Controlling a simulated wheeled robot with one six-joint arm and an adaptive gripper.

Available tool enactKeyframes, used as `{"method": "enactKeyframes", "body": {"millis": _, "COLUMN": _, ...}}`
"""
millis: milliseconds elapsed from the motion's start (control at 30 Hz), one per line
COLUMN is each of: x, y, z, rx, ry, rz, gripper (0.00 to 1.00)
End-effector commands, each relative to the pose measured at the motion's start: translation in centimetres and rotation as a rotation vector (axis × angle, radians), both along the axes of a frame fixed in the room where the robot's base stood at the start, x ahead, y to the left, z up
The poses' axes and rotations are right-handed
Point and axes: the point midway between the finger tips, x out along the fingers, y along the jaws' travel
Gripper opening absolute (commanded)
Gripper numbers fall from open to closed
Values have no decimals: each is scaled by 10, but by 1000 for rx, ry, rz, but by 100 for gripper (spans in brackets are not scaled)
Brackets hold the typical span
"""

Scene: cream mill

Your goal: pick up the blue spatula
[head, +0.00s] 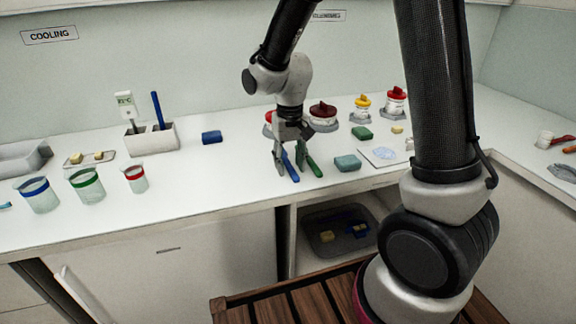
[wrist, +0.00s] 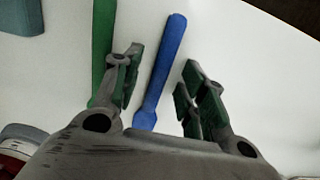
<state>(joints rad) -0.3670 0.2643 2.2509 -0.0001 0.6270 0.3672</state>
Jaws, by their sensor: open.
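The blue spatula (head: 291,169) lies on the white counter below my gripper (head: 289,160). In the wrist view the blue spatula (wrist: 163,70) runs between the two fingers of my gripper (wrist: 158,78), which are open and apart from it on both sides. Its lower end is hidden behind the gripper body. A green spatula (head: 313,167) lies just to the right of the blue one in the head view. In the wrist view the green spatula (wrist: 103,45) is on the left, partly behind the left finger.
A holder (head: 150,138) with a blue-handled tool, a blue block (head: 211,137) and banded beakers (head: 87,186) are left. The counter between beakers and gripper is clear.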

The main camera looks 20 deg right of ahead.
Motion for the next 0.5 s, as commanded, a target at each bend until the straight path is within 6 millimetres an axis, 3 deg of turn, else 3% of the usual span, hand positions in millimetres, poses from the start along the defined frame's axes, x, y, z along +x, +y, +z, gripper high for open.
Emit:
{"method": "enactKeyframes", "body": {"millis": 200, "x": 0, "y": 0, "z": -1, "rx": 0, "ry": -1, "rz": 0, "gripper": 42}}
{"method": "enactKeyframes", "body": {"millis": 433, "x": 0, "y": 0, "z": -1, "rx": 0, "ry": -1, "rz": 0, "gripper": 0}}
{"method": "enactKeyframes", "body": {"millis": 500, "x": 0, "y": 0, "z": -1, "rx": 0, "ry": -1, "rz": 0, "gripper": 0}}
